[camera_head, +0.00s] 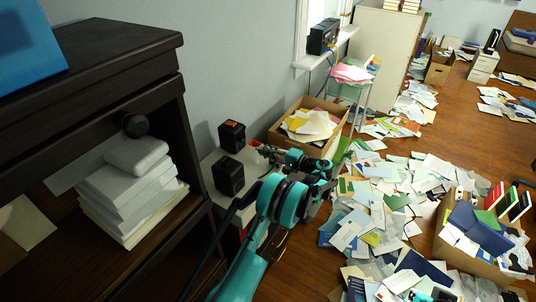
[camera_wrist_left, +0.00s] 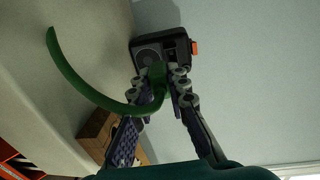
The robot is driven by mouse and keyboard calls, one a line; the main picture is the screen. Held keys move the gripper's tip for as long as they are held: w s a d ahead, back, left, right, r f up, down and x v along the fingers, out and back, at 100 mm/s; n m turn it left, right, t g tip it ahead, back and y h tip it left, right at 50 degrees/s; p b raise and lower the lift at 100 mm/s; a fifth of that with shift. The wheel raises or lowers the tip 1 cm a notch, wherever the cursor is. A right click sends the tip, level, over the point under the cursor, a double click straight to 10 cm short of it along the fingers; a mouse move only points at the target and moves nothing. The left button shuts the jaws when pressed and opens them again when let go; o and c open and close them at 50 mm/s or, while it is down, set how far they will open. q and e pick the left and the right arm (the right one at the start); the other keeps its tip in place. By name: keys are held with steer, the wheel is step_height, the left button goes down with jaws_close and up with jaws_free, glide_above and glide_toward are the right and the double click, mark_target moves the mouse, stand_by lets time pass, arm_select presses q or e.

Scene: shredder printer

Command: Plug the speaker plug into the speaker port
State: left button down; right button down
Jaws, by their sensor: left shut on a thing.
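My left gripper (camera_head: 268,153) reaches in over the small white table, to the right of two black boxes with orange-red marks. These are a rear box (camera_head: 232,136) and a front box (camera_head: 229,175). In the left wrist view the left gripper (camera_wrist_left: 167,82) is shut on a green plug (camera_wrist_left: 157,80), whose thick green cable (camera_wrist_left: 85,88) curves off to the left. Just beyond the fingertips is a black device (camera_wrist_left: 150,50) with a round grille and an orange piece on its right. The plug's tip and any port are hidden or too small to tell. Teal parts at the bottom edge look like my right arm (camera_head: 432,296); its fingers are unclear.
A dark wooden cabinet (camera_head: 120,45) with white stacks stands at the left. A cardboard box of papers (camera_head: 290,143) stands behind the gripper. A black radio (camera_head: 322,37) sits on the windowsill. Papers cover much of the floor; another filled box (camera_head: 455,250) is at right.

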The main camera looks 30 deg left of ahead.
arm_select(q)
steer(key=shift+w+r+y, duration=0.25)
steer(key=shift+w+y, duration=0.35)
steer(key=shift+w, duration=0.1)
steer(key=shift+r, duration=0.1)
steer(key=shift+d+b, duration=0.1)
steer(key=shift+b, duration=0.3)
steer(key=shift+w+a+b, duration=0.15)
steer(key=shift+a+b, duration=0.3)
steer(key=shift+a, duration=2.45)
steer(key=shift+b, duration=0.4)
steer(key=shift+a, duration=0.45)
